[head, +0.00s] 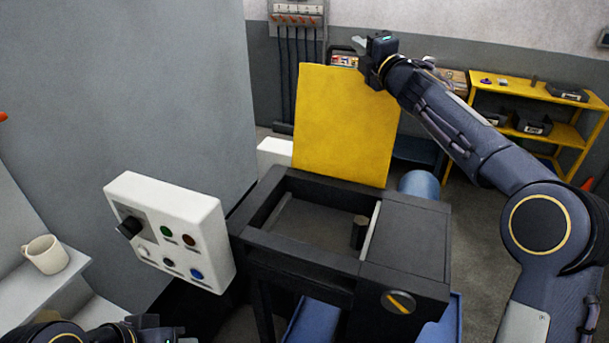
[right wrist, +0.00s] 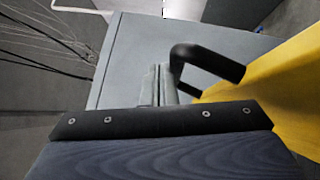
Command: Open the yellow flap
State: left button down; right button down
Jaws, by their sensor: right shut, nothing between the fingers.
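The yellow flap (head: 345,125) stands upright, slightly tilted, at the back edge of a dark box (head: 405,240), whose top lies open. My right gripper (head: 361,43) is shut and empty at the flap's top right corner. In the right wrist view its two fingers (right wrist: 158,85) are together, beside a black bar handle (right wrist: 210,62) next to the yellow flap (right wrist: 280,90). I cannot tell whether the fingers touch the handle. My left gripper (head: 145,325) shows only in part at the bottom left edge; its fingertips cannot be made out.
Inside the box stands a small dark cylinder (head: 359,232). A white control panel (head: 168,230) with a knob and buttons is left of the box. A white mug (head: 46,255) stands on a ledge at the left. A yellow shelf (head: 540,100) is at the back right.

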jog(key=shift+w+d+f, duration=0.25)
jog(key=shift+w+d, duration=0.05)
jog(key=shift+w, duration=0.6)
jog(key=shift+w+d+f, duration=0.25)
jog(key=shift+w+f, duration=0.05)
jog(key=shift+w, duration=0.6)
jog(key=shift+w+d+f, duration=0.25)
jog(key=shift+w+d, duration=0.05)
jog(key=shift+w, duration=0.6)
jog(key=shift+s+r, duration=0.1)
